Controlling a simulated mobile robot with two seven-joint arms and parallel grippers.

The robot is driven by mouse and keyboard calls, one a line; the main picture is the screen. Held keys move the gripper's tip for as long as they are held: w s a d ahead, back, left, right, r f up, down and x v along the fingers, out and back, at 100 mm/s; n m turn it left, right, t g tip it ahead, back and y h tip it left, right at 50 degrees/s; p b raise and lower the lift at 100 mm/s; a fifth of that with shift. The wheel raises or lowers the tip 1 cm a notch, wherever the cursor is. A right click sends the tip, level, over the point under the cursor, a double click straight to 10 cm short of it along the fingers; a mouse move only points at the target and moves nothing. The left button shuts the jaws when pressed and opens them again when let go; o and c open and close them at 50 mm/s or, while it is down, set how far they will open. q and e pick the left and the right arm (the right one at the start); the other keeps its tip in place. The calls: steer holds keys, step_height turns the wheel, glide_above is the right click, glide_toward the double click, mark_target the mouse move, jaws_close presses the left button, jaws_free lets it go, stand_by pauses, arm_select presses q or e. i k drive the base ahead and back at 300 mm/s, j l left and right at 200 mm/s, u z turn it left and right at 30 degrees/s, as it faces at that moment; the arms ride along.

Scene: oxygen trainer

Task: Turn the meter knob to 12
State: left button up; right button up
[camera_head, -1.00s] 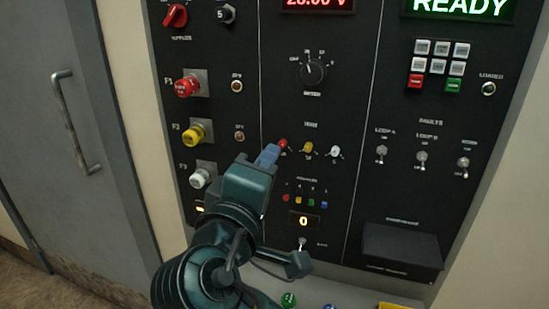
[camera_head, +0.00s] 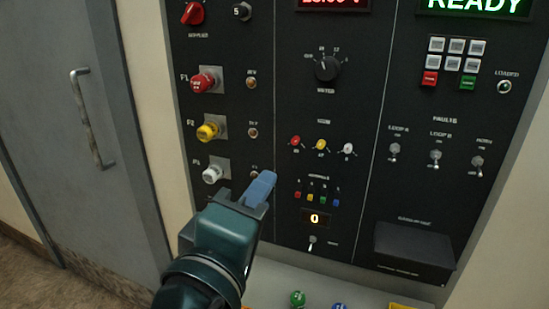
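The meter knob (camera_head: 327,68) is a round black knob with a pale pointer mark, high in the middle column of the black panel. Its pointer looks turned up and slightly left; the small numbers around it are too blurred to read surely. My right gripper (camera_head: 262,187) is in front of the panel, below and left of the knob and well apart from it. Its blue-grey fingers show as one block, so I cannot tell whether they are open or shut. Nothing is seen held in it. My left gripper is not in view.
Red, yellow and white small knobs (camera_head: 320,145) sit below the meter knob. Larger red (camera_head: 203,82), yellow (camera_head: 208,130) and white (camera_head: 212,172) knobs project at left. Toggle switches (camera_head: 436,157) and a black box (camera_head: 414,248) are at right. A grey door (camera_head: 75,150) stands far left.

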mark_target(327, 70)
steer(key=k, duration=0.95)
